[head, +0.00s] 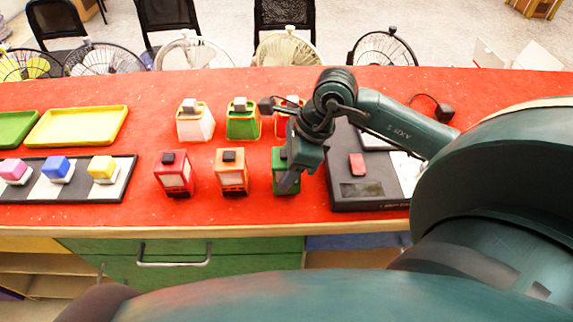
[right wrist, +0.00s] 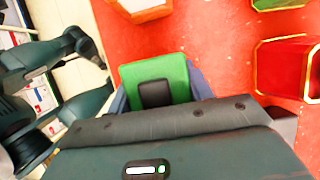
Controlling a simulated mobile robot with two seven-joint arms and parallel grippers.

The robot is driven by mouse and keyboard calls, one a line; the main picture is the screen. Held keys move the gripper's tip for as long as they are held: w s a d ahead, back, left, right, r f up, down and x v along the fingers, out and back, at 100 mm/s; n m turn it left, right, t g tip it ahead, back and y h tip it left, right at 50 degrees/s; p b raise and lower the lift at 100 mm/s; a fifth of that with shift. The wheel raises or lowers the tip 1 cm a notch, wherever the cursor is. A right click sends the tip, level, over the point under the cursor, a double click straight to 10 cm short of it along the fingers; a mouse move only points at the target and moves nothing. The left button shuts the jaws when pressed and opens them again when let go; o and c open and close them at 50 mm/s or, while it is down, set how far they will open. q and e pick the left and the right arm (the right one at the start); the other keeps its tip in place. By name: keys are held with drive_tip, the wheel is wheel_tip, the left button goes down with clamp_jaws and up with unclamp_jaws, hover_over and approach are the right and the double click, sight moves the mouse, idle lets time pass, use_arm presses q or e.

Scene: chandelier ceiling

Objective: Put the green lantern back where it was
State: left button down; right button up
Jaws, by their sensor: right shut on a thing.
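The green lantern (head: 280,183) is in the front row on the red counter, at the right of the orange lantern (head: 231,174). It looks upright, its base about level with its neighbours' bases. I cannot tell if it touches the counter. My right gripper (head: 290,180) is shut on it and hides part of it. In the right wrist view the green top (right wrist: 183,68) with its black cap sits between the fingers. A red lantern (head: 173,175) stands farther left. My left gripper is not in view.
Behind stand a white (head: 194,122), a green (head: 242,122) and a red-trimmed piece, the last partly hidden by my arm. A black case (head: 345,190) is close on the right. A black and white board (head: 123,170) with coloured blocks and a yellow tray (head: 76,126) lie left.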

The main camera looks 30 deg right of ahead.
drive_tip(key=shift+f, duration=0.1)
drive_tip(key=shift+f+b, duration=0.15)
drive_tip(key=shift+b, duration=0.15)
drive_tip(key=o, duration=1.3)
drive_tip(key=shift+r+p, duration=0.35)
drive_tip(key=shift+p, duration=0.05)
drive_tip(key=shift+s+d+r, duration=0.1)
drive_tip(key=shift+d+r, duration=0.1)
drive_tip(key=shift+r, duration=0.15)
drive_tip(key=v, duration=1.1)
